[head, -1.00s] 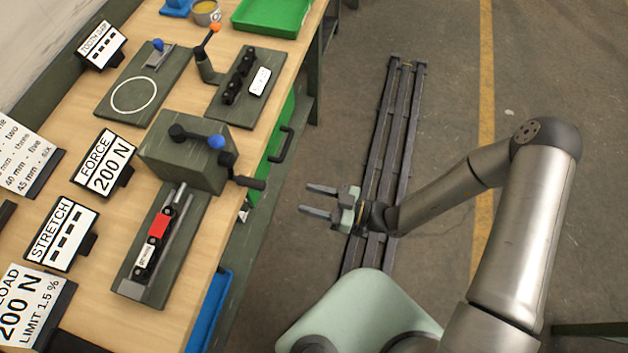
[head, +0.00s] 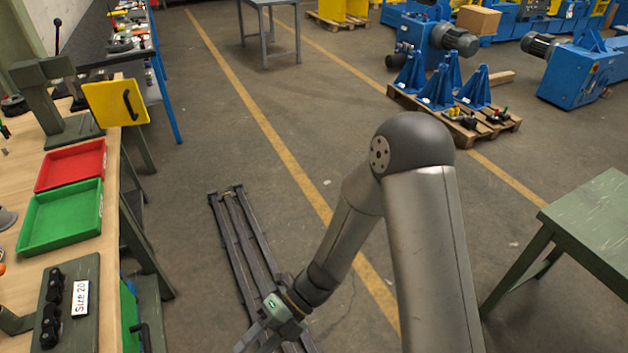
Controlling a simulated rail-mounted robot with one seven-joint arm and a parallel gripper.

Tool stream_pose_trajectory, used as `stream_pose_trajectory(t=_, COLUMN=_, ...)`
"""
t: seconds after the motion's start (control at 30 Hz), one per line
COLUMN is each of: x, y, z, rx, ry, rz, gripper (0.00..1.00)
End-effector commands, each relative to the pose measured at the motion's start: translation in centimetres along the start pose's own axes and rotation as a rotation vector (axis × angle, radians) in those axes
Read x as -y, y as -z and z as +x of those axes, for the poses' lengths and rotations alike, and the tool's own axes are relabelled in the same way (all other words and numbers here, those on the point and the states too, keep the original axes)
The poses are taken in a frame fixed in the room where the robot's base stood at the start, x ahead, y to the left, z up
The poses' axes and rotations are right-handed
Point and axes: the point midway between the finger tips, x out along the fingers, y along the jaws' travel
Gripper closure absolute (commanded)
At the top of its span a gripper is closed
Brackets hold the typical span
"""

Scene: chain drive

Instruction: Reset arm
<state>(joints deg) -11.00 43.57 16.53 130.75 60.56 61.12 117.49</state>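My gripper (head: 262,338) is at the bottom of the head view, low over the floor rails and to the right of the workbench (head: 112,165). Its fingers run towards the bottom edge of the picture and are partly cut off, so their opening does not show clearly. No held object shows at it. My arm is bent, with the elbow high at the right of the middle and the forearm reaching down to the left.
The bench carries a red tray (head: 72,166), a green tray (head: 62,217), a yellow panel (head: 115,102) and a chain holder labelled "Size 20" (head: 68,305). Dark rails (head: 240,240) lie on the floor. A green table (head: 590,215) stands at right, a pallet with blue stands (head: 436,88) behind.

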Motion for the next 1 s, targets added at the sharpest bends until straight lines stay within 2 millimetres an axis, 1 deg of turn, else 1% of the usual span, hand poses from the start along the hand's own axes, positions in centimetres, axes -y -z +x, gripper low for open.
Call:
stream_pose_trajectory(t=0.03, x=-0.1, y=0.8, z=-2.3, rx=0.004, ry=0.085, rz=-0.199, gripper=0.53)
stream_pose_trajectory(t=0.07, x=0.0, y=1.4, z=-3.5, rx=-0.005, ry=0.134, rz=-0.317, gripper=0.53)
stream_pose_trajectory(t=0.1, x=0.0, y=2.2, z=-5.0, rx=-0.024, ry=0.198, rz=-0.472, gripper=0.53)
stream_pose_trajectory(t=0.17, x=0.1, y=3.5, z=-7.4, rx=-0.062, ry=0.298, rz=-0.697, gripper=0.53)
stream_pose_trajectory(t=0.2, x=0.1, y=4.5, z=-9.0, rx=-0.097, ry=0.365, rz=-0.845, gripper=0.53)
stream_pose_trajectory(t=0.27, x=0.2, y=6.0, z=-11.3, rx=-0.166, ry=0.462, rz=-1.055, gripper=0.53)
stream_pose_trajectory(t=0.3, x=0.3, y=7.0, z=-12.8, rx=-0.223, ry=0.527, rz=-1.191, gripper=0.53)
stream_pose_trajectory(t=0.37, x=0.4, y=8.6, z=-15.1, rx=-0.324, ry=0.621, rz=-1.382, gripper=0.53)
stream_pose_trajectory(t=0.4, x=0.4, y=9.8, z=-16.5, rx=-0.402, ry=0.679, rz=-1.503, gripper=0.53)
stream_pose_trajectory(t=0.47, x=0.4, y=11.5, z=-18.5, rx=-0.537, ry=0.759, rz=-1.670, gripper=0.53)
stream_pose_trajectory(t=0.5, x=0.5, y=12.7, z=-19.8, rx=-0.635, ry=0.805, rz=-1.768, gripper=0.53)
stream_pose_trajectory(t=0.6, x=0.4, y=15.5, z=-22.4, rx=-0.889, ry=0.886, rz=-1.964, gripper=0.53)
stream_pose_trajectory(t=0.63, x=0.4, y=16.2, z=-23.0, rx=-0.961, ry=0.901, rz=-2.006, gripper=0.53)
stream_pose_trajectory(t=0.7, x=0.4, y=17.7, z=-24.2, rx=-1.114, ry=0.920, rz=-2.083, gripper=0.53)
stream_pose_trajectory(t=0.8, x=0.3, y=19.1, z=-25.3, rx=-1.271, ry=0.925, rz=-2.147, gripper=0.53)
stream_pose_trajectory(t=0.9, x=0.3, y=19.8, z=-25.8, rx=-1.349, ry=0.918, rz=-2.174, gripper=0.53)
stream_pose_trajectory(t=1.0, x=0.3, y=19.9, z=-25.9, rx=-1.367, ry=0.914, rz=-2.180, gripper=0.53)
